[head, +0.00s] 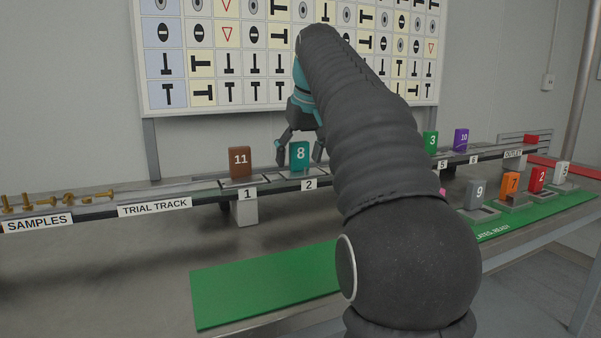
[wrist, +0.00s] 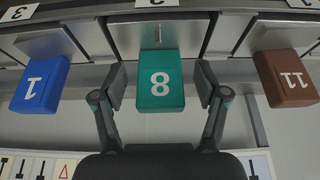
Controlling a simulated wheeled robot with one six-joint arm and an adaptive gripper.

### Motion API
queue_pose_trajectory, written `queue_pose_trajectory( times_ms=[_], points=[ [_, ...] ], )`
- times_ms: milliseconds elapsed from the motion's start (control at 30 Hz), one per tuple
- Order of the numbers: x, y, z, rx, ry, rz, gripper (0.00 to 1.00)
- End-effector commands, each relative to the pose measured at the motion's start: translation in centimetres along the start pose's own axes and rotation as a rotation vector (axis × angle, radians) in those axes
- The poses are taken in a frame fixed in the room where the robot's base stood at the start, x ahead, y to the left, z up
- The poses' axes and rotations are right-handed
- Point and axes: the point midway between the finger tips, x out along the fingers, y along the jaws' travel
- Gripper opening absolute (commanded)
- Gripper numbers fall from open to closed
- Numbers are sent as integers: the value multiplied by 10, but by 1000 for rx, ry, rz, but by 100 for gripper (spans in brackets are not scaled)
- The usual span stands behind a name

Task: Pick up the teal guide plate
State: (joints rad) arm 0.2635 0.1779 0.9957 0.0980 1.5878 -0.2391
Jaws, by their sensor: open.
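The teal guide plate, marked 8, (head: 299,155) stands upright in slot 2 of the trial track in the head view. In the wrist view the same teal plate (wrist: 160,95) is centred and appears upside down. My gripper (head: 299,158) is open, with one finger on each side of the plate.
A brown plate 11 (head: 240,161) stands in slot 1, left of the teal plate. In the wrist view a blue plate 1 (wrist: 39,82) stands on the other side. Several plates, including grey 9 (head: 478,194), stand on the right. A green mat (head: 262,285) lies bare in front.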

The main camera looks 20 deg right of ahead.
Motion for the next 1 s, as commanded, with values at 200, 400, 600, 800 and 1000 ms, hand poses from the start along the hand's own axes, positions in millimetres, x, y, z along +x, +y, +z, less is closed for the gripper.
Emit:
queue_pose_trajectory(
  times_ms=[200,400,600,800,1000],
  points=[
    [6,0,0,0,1,0,73],
    [6,0,0,0,1,0,40],
    [6,0,0,0,2,0,0],
    [6,0,0,0,1,0,0],
    [-4,0,-5,0,2,0,0]
  ],
)
